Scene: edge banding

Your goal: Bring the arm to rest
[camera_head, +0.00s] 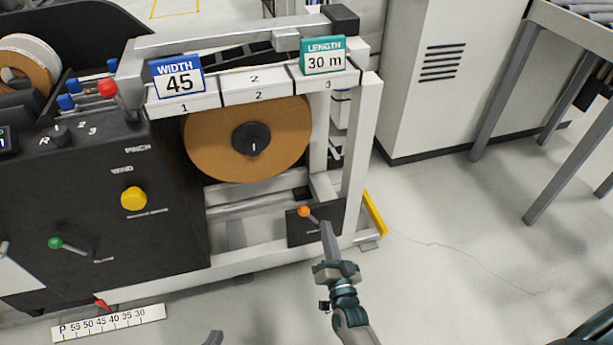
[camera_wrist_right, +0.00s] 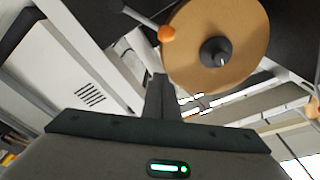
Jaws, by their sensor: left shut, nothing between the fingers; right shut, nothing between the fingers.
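My right gripper (camera_head: 325,228) is shut and empty, pointing up the picture in the head view. Its tip shows in front of the small black box (camera_head: 331,215), to the right of an orange-knobbed lever (camera_head: 304,211). In the right wrist view the closed fingers (camera_wrist_right: 161,80) stand clear below the orange knob (camera_wrist_right: 166,34), with a gap between them. Of my left gripper (camera_head: 212,338) only a dark tip shows at the bottom edge of the head view. It looks closed, with nothing seen in it; the rest is out of frame.
The edge banding machine carries a brown roll (camera_head: 210,155), a green-knobbed lever (camera_head: 56,243) and a yellow button (camera_head: 133,198). A scale strip (camera_head: 110,322) lies low at left. A grey cabinet (camera_head: 430,80) and roller table (camera_head: 580,20) stand right. Floor at lower right is open.

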